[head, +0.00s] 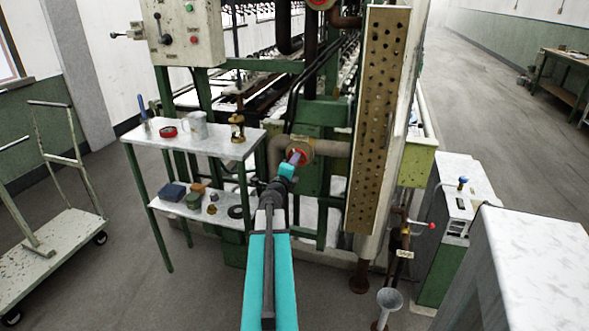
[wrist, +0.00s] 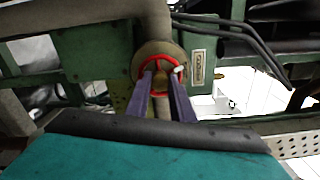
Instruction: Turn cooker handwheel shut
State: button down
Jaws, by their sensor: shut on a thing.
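The red handwheel (wrist: 143,73) sits on a round brass-brown flange on a pipe, low on the green machine frame. In the wrist view both of my gripper's fingers (wrist: 163,80) reach to the wheel and close on it, one on each side of the middle. In the head view my arm stretches forward from the bottom, and my gripper (head: 293,163) meets the wheel at the pipe's flange (head: 301,147). The wheel is mostly hidden there by the gripper. A small label plate (wrist: 197,67) is fixed right of the wheel in the wrist view.
A two-shelf table (head: 160,137) with a mug, a red tin and a brass part stands left of my arm. A perforated panel (head: 378,120) rises on the right. A cart (head: 40,250) stands far left.

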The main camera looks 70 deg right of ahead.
jog(key=m+b, duration=0.2)
jog(key=m, duration=0.2)
jog(key=shift+m+b, duration=0.3)
jog(key=shift+b, duration=0.1)
jog(key=c, duration=1.7)
grip_release()
jog(key=a, duration=0.7)
jog(key=shift+s, duration=0.2)
